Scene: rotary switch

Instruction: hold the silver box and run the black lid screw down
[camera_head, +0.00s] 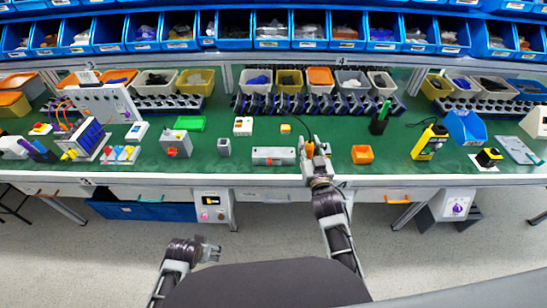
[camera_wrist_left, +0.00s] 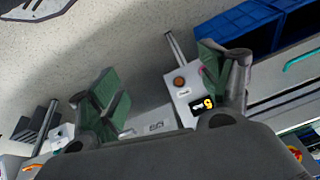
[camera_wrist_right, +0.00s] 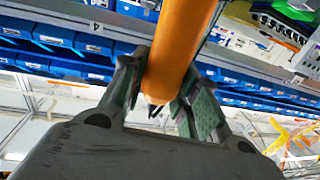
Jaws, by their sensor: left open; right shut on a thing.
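A long silver box (camera_head: 273,156) lies on the green bench top, near the front edge in the middle. Its black lid screw is too small to make out. My right gripper (camera_head: 318,147) is over the bench just right of the box and apart from it. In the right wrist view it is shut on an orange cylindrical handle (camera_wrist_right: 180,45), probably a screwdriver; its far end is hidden. My left gripper (camera_head: 210,250) is open and empty, low in front of the bench. Its spread green-padded fingers show in the left wrist view (camera_wrist_left: 165,85).
A small grey block (camera_head: 224,147) and a grey box with a red button (camera_head: 175,144) stand left of the silver box. Blue bins (camera_head: 273,30) line the back. A blue crate (camera_head: 140,211) lies under the bench.

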